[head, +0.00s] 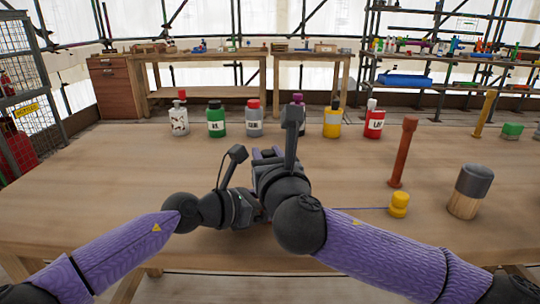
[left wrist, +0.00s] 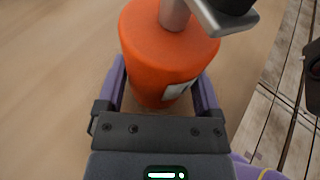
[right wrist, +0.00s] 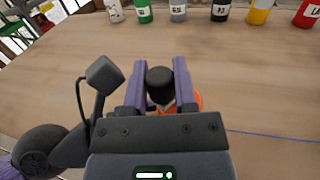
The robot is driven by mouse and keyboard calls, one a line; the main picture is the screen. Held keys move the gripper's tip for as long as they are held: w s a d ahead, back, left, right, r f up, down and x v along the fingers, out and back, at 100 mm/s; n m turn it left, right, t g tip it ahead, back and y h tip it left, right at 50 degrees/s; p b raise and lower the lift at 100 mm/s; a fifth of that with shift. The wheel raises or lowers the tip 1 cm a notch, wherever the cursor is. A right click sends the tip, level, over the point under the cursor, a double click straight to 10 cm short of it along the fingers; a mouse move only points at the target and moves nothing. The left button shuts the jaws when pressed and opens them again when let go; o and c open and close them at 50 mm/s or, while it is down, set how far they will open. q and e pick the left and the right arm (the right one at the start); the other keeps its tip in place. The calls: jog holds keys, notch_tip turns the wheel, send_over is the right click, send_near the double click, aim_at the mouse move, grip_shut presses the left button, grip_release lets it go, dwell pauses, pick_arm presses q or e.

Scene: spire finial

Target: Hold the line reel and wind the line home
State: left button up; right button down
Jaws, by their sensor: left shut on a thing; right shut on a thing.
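The line reel (left wrist: 165,60) is orange, with a pale label and a grey crank arm (left wrist: 206,14) on top. My left gripper (left wrist: 162,85) is shut around its body. My right gripper (right wrist: 158,78) is shut on the crank's black knob (right wrist: 160,82), and orange shows below it. In the head view my arms hide most of the reel. A thin blue line (head: 360,209) runs over the table from the reel's side to a small yellow weight (head: 399,204). The line also crosses the right wrist view (right wrist: 270,136).
A wooden table (head: 90,190) lies under everything. Several bottles stand in a row at its back, among them a green one (head: 216,120). A brown post (head: 403,153) and a grey-topped wooden cylinder (head: 467,192) stand at the right near the weight. The table's left side is clear.

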jog(key=shift+h, duration=0.3)
jog(key=c, duration=0.7)
grip_release()
